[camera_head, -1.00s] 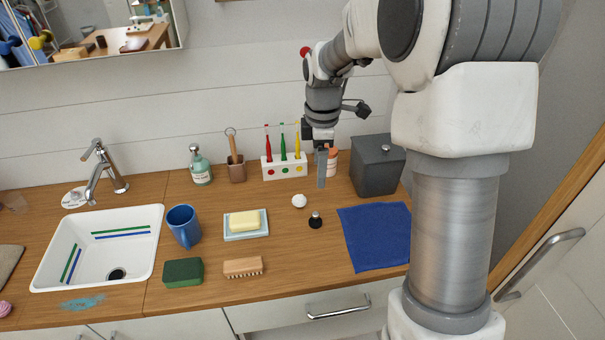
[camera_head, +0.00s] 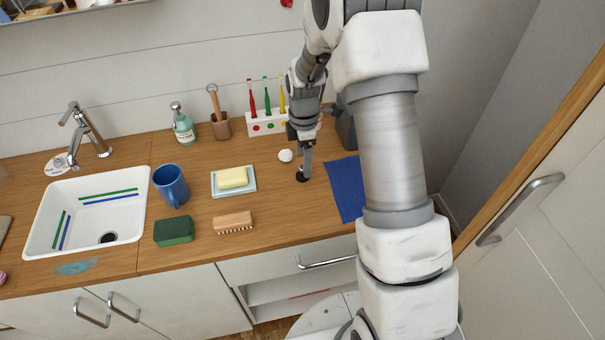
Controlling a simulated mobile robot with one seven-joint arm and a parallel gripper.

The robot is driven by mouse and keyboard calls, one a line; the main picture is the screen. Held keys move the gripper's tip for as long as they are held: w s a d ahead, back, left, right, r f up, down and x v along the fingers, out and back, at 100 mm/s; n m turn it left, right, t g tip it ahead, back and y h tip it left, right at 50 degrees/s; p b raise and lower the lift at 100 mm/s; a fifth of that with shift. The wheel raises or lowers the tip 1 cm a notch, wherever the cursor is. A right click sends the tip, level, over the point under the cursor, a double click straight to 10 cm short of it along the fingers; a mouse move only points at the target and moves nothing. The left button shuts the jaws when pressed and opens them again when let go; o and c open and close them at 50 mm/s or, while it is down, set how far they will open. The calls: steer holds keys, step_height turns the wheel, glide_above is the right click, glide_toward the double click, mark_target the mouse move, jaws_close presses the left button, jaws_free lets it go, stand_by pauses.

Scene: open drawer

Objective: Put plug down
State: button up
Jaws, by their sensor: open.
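The small black plug (camera_head: 302,176) stands on the wooden counter, left of the blue cloth and just in front of the white round object.
A white round object (camera_head: 286,155) sits close behind the plug. A soap dish (camera_head: 249,191), brush (camera_head: 233,222), blue mug (camera_head: 171,186) and sink (camera_head: 88,239) lie to the left. The blue cloth (camera_head: 346,190) is to the right. Counter in front of the plug is clear.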

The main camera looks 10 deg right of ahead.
mark_target(302, 167)
steer(key=shift+w+a+f, duration=0.1)
steer(key=shift+w+f, duration=0.05)
steer(key=shift+f, duration=1.2)
steer(key=shift+w+f, duration=0.1)
steer(key=shift+f, duration=1.2)
jaws_close()
